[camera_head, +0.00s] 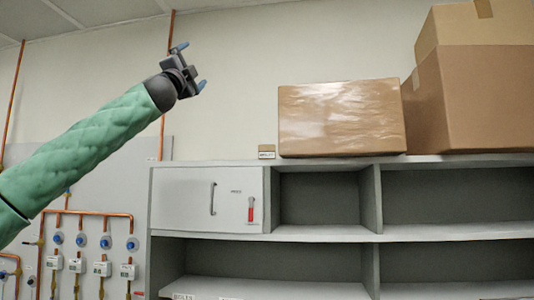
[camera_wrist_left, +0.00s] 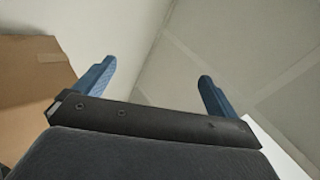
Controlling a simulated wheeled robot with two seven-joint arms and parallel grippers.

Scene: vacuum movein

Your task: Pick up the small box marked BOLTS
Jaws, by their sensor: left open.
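A small brown box (camera_head: 267,151) with a white label on its lower front stands on top of the shelf unit, near its left end. The label is too small to read. It sits just left of a large cardboard box. My left gripper (camera_head: 192,66) is open and empty, raised above and to the left of the small box, well apart from it. In the left wrist view its two blue fingers (camera_wrist_left: 156,85) are spread with nothing between them. The small box does not show in that view. My right gripper is not in view.
A large wrapped box (camera_head: 342,118) and stacked cartons (camera_head: 475,95) fill the shelf top rightward. The grey shelf unit (camera_head: 210,164) has a closed cabinet door (camera_head: 190,200) below. Copper pipes (camera_head: 88,212) with valves run along the left wall. The air around my gripper is free.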

